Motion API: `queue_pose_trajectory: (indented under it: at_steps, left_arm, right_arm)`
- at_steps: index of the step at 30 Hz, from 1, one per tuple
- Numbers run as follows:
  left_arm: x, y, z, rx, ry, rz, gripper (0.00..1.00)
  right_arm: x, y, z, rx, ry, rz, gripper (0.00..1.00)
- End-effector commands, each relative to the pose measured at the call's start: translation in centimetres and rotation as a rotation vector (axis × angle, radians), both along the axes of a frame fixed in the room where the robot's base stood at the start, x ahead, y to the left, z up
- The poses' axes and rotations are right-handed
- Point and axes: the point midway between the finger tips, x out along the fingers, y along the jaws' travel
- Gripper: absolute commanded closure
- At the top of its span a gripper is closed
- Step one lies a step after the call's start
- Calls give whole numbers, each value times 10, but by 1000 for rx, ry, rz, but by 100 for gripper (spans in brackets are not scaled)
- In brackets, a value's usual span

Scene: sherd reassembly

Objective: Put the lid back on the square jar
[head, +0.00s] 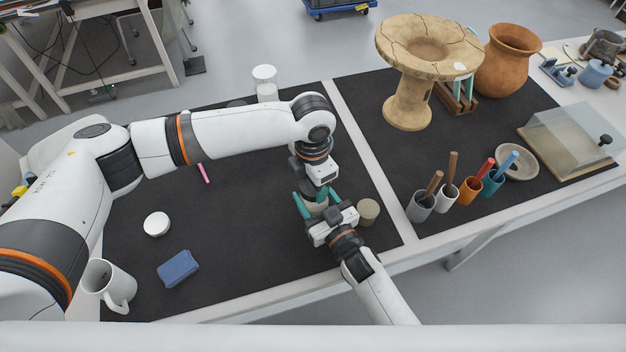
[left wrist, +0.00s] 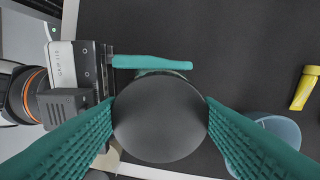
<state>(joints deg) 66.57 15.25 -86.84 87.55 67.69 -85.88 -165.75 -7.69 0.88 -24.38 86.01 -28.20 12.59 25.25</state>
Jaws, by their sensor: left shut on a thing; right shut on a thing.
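My left gripper (left wrist: 160,120) is shut on a round dark grey lid (left wrist: 160,119), held by its sides between the teal fingers. In the head view this gripper (head: 320,190) points down at the jar. My right gripper (head: 316,204) comes in from the front and is shut on the pale jar (head: 316,209). One of its teal fingers (left wrist: 150,62) shows beside the lid in the left wrist view. The lid is over the jar and hides nearly all of it there. I cannot tell whether lid and jar touch, nor see the jar's square shape.
A beige cylinder (head: 368,210) stands close right of the grippers. Cups with tools (head: 446,198) stand further right. A pale blue cup (left wrist: 275,132) and a yellow tool (left wrist: 304,89) are near the left gripper. The dark mat is mostly clear around a blue sponge (head: 178,268).

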Motion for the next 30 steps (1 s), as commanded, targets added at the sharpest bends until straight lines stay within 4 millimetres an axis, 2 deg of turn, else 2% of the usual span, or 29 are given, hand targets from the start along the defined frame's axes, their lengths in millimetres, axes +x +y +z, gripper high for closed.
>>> queue_pose_trajectory:
  at_steps: [9, 10, 13, 23, 30]
  left_arm:
    - [1, 1, 1, 0, -2, -15, 64]
    - [1, 1, 1, 0, -2, -15, 38]
    - [1, 0, 1, 0, -2, -15, 21]
    - [1, 0, 2, 0, -1, -15, 21]
    - [1, 0, 29, -1, -3, -16, 21]
  right_arm:
    - [0, -1, -1, -2, 3, -1, 100]
    - [0, -1, -1, -2, 3, -1, 100]
    - [0, -1, -1, -2, 3, -1, 100]
    - [0, -1, -1, -2, 2, -1, 100]
    - [0, -1, -1, -2, 2, -1, 100]
